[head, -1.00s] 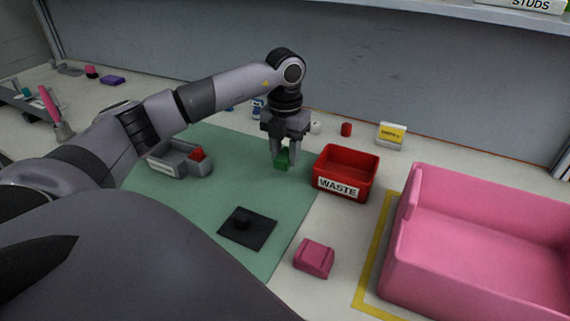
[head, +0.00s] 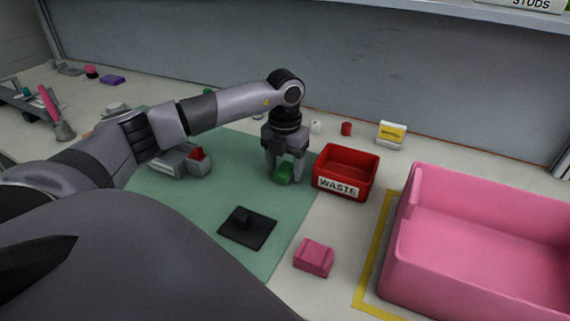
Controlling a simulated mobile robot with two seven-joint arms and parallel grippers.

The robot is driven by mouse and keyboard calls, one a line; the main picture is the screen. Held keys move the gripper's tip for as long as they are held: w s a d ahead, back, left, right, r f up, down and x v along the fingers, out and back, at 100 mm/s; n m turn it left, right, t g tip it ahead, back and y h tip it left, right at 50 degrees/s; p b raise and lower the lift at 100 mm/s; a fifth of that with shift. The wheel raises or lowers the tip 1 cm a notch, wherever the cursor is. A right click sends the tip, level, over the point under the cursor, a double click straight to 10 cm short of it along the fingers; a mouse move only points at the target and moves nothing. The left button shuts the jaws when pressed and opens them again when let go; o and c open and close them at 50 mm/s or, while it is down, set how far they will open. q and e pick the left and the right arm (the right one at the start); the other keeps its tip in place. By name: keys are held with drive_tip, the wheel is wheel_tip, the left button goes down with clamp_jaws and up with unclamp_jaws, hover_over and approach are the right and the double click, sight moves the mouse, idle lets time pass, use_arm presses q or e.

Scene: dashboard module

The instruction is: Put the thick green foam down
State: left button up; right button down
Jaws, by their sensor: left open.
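The thick green foam (head: 284,174) is a small green block at the back right of the green mat (head: 190,208), just left of the red waste bin. My left gripper (head: 284,179) points down over it, with its fingers open around or beside the foam. The foam looks slightly tilted and appears to rest on the mat, though the fingers partly cover it. My right gripper does not show.
The red bin labelled WASTE (head: 343,172) stands close to the right of the gripper. A grey tray (head: 180,160) with a red part lies left. A black plate (head: 247,227), a pink block (head: 314,257) and a large pink bin (head: 480,250) are nearer. The mat's middle is clear.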

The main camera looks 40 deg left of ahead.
sight(285, 169)
use_arm(q)
wheel_tip(285, 169, up, 12)
drive_tip(key=shift+r, duration=0.2)
drive_tip(key=shift+f, duration=0.1)
idle(0.8)
